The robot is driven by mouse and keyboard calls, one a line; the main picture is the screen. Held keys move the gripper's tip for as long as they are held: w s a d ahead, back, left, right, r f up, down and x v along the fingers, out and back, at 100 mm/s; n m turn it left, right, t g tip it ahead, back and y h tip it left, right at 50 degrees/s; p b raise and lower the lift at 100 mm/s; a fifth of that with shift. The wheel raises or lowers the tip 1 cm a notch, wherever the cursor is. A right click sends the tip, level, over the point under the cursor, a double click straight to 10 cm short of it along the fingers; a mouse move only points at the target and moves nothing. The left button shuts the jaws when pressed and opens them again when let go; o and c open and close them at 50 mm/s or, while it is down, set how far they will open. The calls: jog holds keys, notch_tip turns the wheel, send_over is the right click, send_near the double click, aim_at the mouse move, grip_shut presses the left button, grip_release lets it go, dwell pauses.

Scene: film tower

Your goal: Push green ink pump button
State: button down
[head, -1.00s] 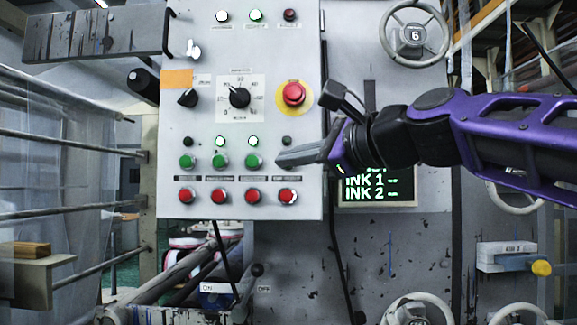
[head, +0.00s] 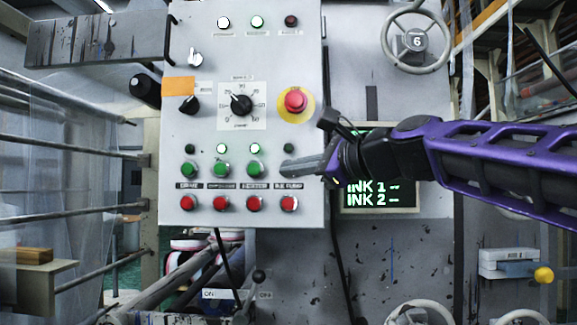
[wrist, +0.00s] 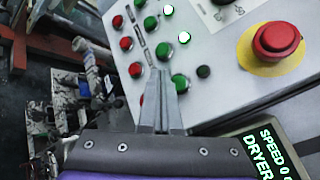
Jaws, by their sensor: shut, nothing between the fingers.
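The green ink pump button (wrist: 181,83) is the last in the row of green buttons. In the wrist view it shows just right of my fingertips, partly covered by the finger's edge. In the head view it is hidden behind my gripper (head: 283,168), which lies across that end of the row. My gripper is shut and empty, its tips (wrist: 160,73) pointing at the panel. I cannot tell whether they touch it. The control panel (head: 275,60) is grey. The label under that column (head: 288,185) seems to read ink pump.
A red button (head: 289,204) sits just below my fingertips. Another green button (head: 254,168) is close to their left. A red emergency stop (head: 296,101) on a yellow disc is above. A display (head: 380,195) sits to the right, partly behind my arm. A handwheel (head: 416,41) is at upper right.

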jog(key=shift+w+p, duration=0.6)
jog(key=shift+w, duration=0.8)
jog(key=shift+d, duration=0.1)
jog(key=shift+w+r, duration=0.1)
dwell(0.9)
jog(key=shift+w+p, duration=0.3)
jog(key=shift+p, duration=0.1)
jog(key=shift+w+p, duration=0.5)
dwell(0.5)
jog(key=shift+s+b, duration=0.6)
jog(key=shift+s, duration=0.3)
jog(key=shift+s, duration=0.1)
